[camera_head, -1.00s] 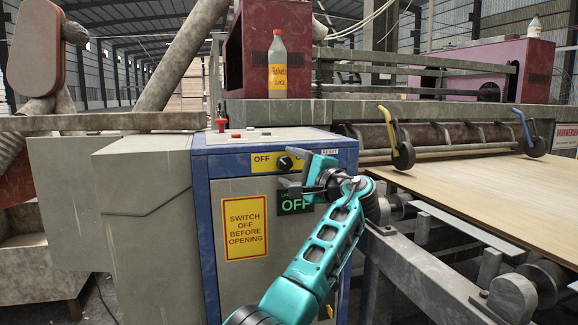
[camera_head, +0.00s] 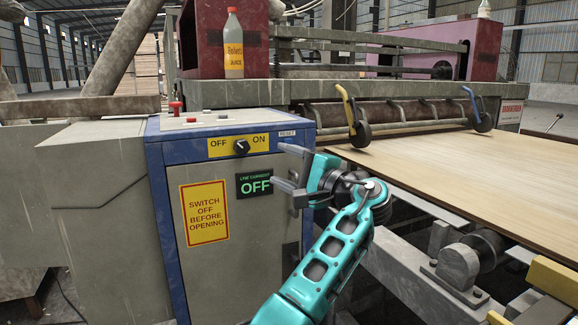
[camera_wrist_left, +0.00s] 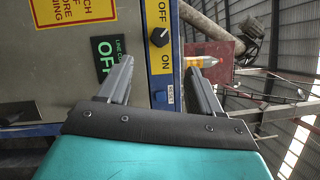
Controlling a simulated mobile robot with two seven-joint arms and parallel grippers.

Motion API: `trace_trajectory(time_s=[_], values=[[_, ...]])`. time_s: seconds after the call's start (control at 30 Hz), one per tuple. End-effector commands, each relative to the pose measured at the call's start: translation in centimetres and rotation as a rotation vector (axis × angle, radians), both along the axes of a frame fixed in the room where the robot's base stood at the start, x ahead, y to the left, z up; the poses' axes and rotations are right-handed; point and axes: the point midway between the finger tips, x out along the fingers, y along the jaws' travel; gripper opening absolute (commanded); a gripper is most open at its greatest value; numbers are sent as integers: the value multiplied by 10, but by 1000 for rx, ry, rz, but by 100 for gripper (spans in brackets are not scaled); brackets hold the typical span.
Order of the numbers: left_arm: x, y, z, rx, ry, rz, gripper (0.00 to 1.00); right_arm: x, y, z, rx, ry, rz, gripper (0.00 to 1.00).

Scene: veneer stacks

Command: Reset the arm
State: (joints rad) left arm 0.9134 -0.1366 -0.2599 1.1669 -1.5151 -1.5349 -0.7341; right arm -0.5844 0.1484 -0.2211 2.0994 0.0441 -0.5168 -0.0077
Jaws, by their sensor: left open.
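My left gripper (camera_head: 287,169) is open and empty, at the end of a teal arm. It is in front of the right side of the control cabinet (camera_head: 221,241), just right of the green-lettered OFF display (camera_head: 255,185). A black rotary knob (camera_head: 241,147) sits on the yellow OFF/ON plate, up and left of the gripper. In the left wrist view the two grey fingers (camera_wrist_left: 160,86) stand apart, with the knob (camera_wrist_left: 160,37) and display (camera_wrist_left: 110,60) showing beyond them. I cannot tell the exact gap to the cabinet face. My right gripper is not in view.
A yellow-labelled juice bottle (camera_head: 233,45) stands on the machine ledge. A red button (camera_head: 176,107) is on the cabinet top. A veneer sheet (camera_head: 470,170) lies on the machine bed at right, under blue and yellow levers with wheels. Rollers (camera_head: 458,265) and frame sit below it.

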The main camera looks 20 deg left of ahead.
Motion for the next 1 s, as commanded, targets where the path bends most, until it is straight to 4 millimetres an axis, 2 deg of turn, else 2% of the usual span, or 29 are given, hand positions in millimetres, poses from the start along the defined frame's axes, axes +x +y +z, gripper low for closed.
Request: trace_trajectory(time_s=[0.2, 0.27, 0.33, 0.37, 0.47, 0.5, 0.6, 0.67, 0.7, 0.8, 0.9, 1.0], values=[[1, 1, -3, -2, 2, -4, 65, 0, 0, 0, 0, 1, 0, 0], [2, 2, -13, -15, 8, -21, 65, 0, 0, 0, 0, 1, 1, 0], [4, 3, -37, -51, 18, -66, 65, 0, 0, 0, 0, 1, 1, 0], [5, 4, -51, -73, 24, -92, 65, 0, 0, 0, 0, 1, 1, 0], [5, 4, -113, -183, 38, -209, 65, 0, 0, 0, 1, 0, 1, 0], [3, 2, -141, -239, 40, -262, 65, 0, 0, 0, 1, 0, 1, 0], [-11, -6, -206, -396, 32, -386, 65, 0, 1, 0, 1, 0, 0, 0], [-23, -13, -242, -499, 21, -450, 65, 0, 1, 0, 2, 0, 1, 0], [-33, -19, -264, -569, 12, -489, 65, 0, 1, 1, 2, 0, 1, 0], [-63, -35, -312, -754, -23, -574, 65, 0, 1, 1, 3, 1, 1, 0], [-100, -54, -350, -950, -67, -635, 65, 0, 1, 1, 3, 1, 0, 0], [-141, -73, -376, -1153, -125, -672, 65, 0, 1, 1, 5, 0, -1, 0]])
